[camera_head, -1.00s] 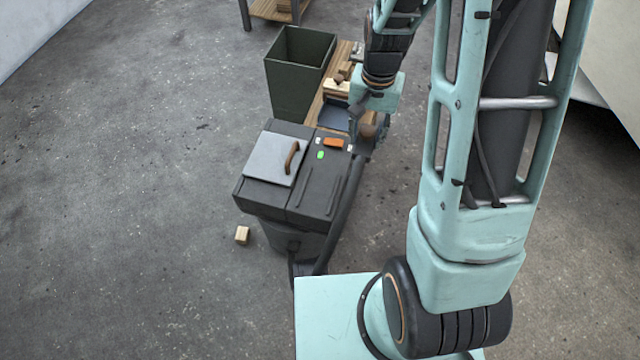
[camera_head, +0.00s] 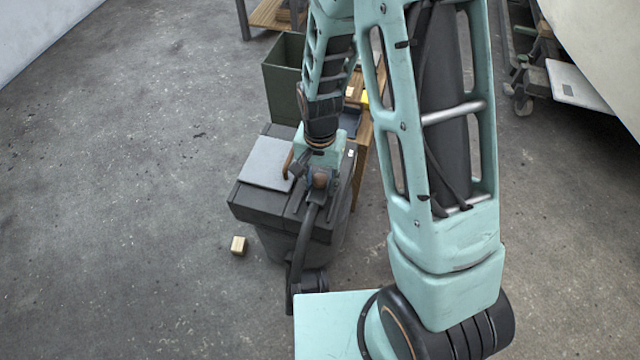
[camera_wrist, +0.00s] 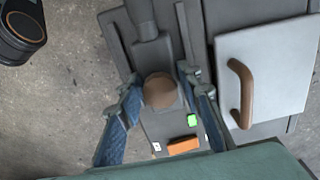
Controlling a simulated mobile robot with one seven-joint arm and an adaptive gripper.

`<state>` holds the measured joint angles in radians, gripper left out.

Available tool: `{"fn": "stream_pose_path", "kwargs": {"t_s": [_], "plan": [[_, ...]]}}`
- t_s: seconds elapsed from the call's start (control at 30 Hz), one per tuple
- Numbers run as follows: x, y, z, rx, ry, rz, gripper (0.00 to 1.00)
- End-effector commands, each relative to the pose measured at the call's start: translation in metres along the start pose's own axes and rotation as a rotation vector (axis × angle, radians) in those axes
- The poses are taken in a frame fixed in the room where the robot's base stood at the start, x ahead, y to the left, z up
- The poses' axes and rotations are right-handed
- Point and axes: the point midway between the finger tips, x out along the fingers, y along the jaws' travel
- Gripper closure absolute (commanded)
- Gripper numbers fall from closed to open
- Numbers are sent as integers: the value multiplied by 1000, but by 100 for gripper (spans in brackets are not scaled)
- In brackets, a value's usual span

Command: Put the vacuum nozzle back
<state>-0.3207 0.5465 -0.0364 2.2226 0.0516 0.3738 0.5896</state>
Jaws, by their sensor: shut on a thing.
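The vacuum (camera_head: 268,208) is a dark grey box unit with a pale lid (camera_head: 266,163) and a brown handle. The wrist view shows its lid (camera_wrist: 262,75), orange switch (camera_wrist: 184,146) and green light. My gripper (camera_head: 318,184) is over the right part of the vacuum's top, shut on the vacuum nozzle. In the wrist view, the nozzle's round brown grip (camera_wrist: 160,90) lies between my gripper's two fingers (camera_wrist: 160,84). A dark hose (camera_head: 303,238) runs from it down the vacuum's front. I cannot tell whether the nozzle touches the top.
A dark green open bin (camera_head: 282,88) stands behind the vacuum, beside a wooden bench (camera_head: 363,150) partly hidden by my arm. A small wooden block (camera_head: 239,245) lies on the floor at left. A pale hull (camera_head: 590,40) is at upper right.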

Motion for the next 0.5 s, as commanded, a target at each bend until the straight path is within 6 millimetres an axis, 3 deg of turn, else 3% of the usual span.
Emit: {"fn": "stream_pose_path", "kwargs": {"t_s": [0.37, 0.4, 0.5], "plan": [[6, 0, -1, 0, 1, -1, 90], [6, 0, -1, 0, 2, -1, 65], [5, 0, -1, 0, 1, -1, 54]]}}
